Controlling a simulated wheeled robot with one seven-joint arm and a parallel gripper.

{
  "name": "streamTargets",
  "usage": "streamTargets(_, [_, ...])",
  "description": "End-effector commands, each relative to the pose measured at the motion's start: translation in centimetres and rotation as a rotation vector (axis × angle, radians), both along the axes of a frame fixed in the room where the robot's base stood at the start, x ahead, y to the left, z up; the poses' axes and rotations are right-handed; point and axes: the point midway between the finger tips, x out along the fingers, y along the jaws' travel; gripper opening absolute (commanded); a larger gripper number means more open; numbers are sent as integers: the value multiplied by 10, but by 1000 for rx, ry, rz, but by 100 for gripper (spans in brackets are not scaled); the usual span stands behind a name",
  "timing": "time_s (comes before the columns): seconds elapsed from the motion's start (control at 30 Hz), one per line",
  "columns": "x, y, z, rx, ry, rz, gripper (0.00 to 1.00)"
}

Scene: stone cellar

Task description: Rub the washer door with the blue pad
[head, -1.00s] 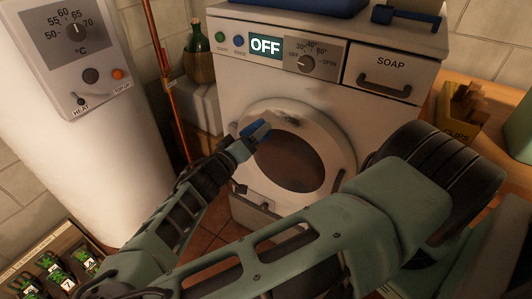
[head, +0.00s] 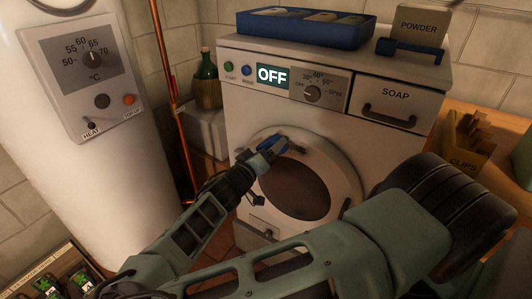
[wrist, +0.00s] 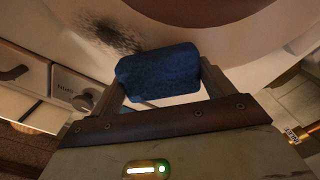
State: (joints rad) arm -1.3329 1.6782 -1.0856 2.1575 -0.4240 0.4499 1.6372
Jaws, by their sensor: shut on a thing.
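My gripper (head: 260,157) is shut on the blue pad (head: 272,147). In the wrist view the blue pad (wrist: 158,73) sits between both fingers, close over the door ring (wrist: 225,50). A dark smudge (wrist: 110,35) lies on the ring just past the pad, to its upper left. In the head view the smudge (head: 297,146) shows right of the pad. I cannot tell whether the pad touches the door.
The washer panel has an OFF display (head: 272,76), a dial (head: 312,93) and a SOAP drawer (head: 394,101). A blue tray (head: 300,32) and a POWDER box (head: 420,22) stand on top. A white boiler (head: 85,170) stands left, a clips box (head: 465,145) right.

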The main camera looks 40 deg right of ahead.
Motion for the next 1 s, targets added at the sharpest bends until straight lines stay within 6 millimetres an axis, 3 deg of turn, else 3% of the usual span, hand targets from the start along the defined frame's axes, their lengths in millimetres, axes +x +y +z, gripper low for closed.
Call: streamTargets(1.0, [3,-10,0,-1,1,-1,63])
